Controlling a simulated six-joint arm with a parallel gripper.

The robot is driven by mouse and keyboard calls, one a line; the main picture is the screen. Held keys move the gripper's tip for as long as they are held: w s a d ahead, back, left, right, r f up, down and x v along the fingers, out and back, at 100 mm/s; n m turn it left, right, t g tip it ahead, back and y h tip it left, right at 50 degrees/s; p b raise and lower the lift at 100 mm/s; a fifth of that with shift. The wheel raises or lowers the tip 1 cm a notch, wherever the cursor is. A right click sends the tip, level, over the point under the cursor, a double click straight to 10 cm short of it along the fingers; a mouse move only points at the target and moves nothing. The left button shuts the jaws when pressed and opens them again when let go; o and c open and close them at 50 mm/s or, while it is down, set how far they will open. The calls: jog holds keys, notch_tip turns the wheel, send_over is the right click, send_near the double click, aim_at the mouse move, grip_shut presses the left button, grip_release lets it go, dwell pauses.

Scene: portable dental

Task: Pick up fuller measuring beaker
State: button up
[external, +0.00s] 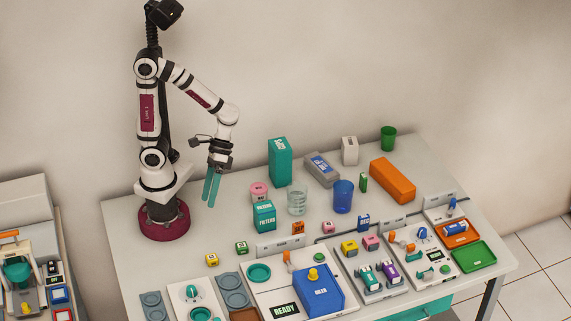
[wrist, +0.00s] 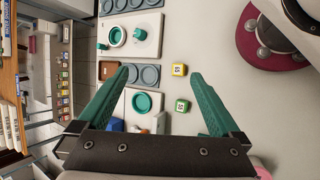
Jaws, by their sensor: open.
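A clear beaker (external: 297,201) stands upright on the table. A blue translucent cup (external: 343,197) stands to its right, and a green cup (external: 388,138) stands at the back right. I cannot make out fill levels or which is the fuller measuring beaker. My gripper (external: 211,187) hangs above the table's left part, left of the clear beaker and apart from it. In the wrist view my gripper (wrist: 159,75) has its teal fingers wide apart with nothing between them. No beaker shows clearly in the wrist view.
A teal filters box (external: 264,216) and pink jar (external: 259,191) stand left of the clear beaker. A tall teal box (external: 279,161) and grey box (external: 321,169) stand behind. An orange block (external: 392,180) lies right. Panels and small cubes fill the front; the table's left side is clear.

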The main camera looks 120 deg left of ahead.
jog(key=w+a+f+n+t+h, duration=0.1)
jog(key=w+a+n+t+h, duration=0.1)
jog(key=w+a+n+t, duration=0.55)
jog(key=n+t+y, duration=0.6)
jog(key=n+y, duration=0.2)
jog(key=n, duration=1.2)
send_near(305, 197)
jog(key=w+r, duration=0.4)
jog(key=shift+m, duration=0.25)
notch_tip(305, 197, down, 6)
jog(key=shift+w+a+f, duration=0.1)
jog(key=shift+w+a, duration=0.1)
jog(key=x, duration=0.5)
jog(key=shift+d+f, duration=0.1)
jog(key=shift+f, duration=0.05)
jog(key=c, duration=1.4)
jog(key=shift+o, duration=0.2)
